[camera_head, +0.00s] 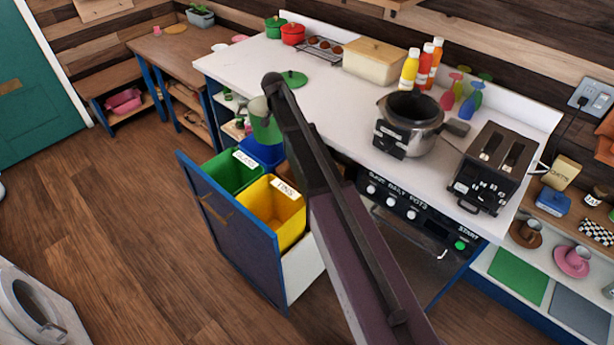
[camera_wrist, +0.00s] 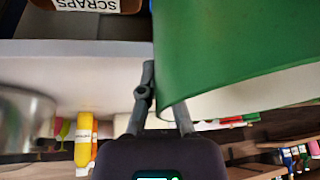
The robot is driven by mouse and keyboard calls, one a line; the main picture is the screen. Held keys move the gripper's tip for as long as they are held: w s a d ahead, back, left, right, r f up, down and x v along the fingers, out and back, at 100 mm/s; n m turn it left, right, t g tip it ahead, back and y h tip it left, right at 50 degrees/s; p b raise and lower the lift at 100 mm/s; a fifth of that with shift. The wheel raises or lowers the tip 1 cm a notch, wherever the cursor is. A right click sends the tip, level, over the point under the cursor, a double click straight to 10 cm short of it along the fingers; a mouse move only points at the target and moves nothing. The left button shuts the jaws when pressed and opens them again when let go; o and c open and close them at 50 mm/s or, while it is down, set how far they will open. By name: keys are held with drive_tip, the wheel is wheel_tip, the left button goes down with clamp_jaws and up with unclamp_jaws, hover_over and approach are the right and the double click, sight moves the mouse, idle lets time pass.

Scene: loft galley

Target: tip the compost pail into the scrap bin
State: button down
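The green compost pail (camera_head: 266,128) hangs beyond the counter's left front edge, above the pull-out bins. Its green wall (camera_wrist: 235,45) fills the upper right of the wrist view. My gripper (camera_wrist: 156,85) meets the pail at its edge, one finger beside the wall and the other partly hidden behind it; it looks shut on the pail. In the head view my arm hides most of the gripper. The brown scrap bin, labelled SCRAPS (camera_wrist: 86,5), shows at the top of the wrist view. In the head view it is mostly hidden behind my arm. The pail's contents are not visible.
The open drawer (camera_head: 232,235) also holds a green bin (camera_head: 232,172), a yellow TINS bin (camera_head: 272,210) and a blue bin (camera_head: 262,152). A green lid (camera_head: 294,78) lies on the white counter (camera_head: 340,95). A pot (camera_head: 410,125) and toaster (camera_head: 492,165) stand to the right.

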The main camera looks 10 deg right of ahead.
drive_tip(key=s+a+f+m+g+h+b, duration=0.2)
drive_tip(key=s+a+f+m+b, duration=0.3)
drive_tip(key=s+f+m+b, duration=0.2)
drive_tip(key=shift+s+a+f+m+b, duration=0.15)
drive_tip(key=shift+f+m+b, duration=0.2)
drive_tip(key=shift+f, duration=0.4)
drive_tip(key=shift+r, duration=0.1)
drive_tip(key=s+d+f+m+t+y+b, duration=0.1)
drive_tip(key=d+t+y+b, duration=0.3)
drive_tip(key=y, duration=0.5)
drive_tip(key=shift+s+d+f+b, duration=0.55)
drive_tip(key=shift+s+f+b, duration=0.05)
drive_tip(key=shift+s+f, duration=0.15)
drive_tip(key=shift+f+m+t+b, duration=0.1)
drive_tip(key=shift+m+t+b, duration=0.15)
drive_tip(key=shift+t+b, duration=0.05)
drive_tip(key=shift+f+y+b, duration=0.3)
drive_tip(key=shift+y+b, duration=0.1)
drive_tip(key=shift+b, duration=0.1)
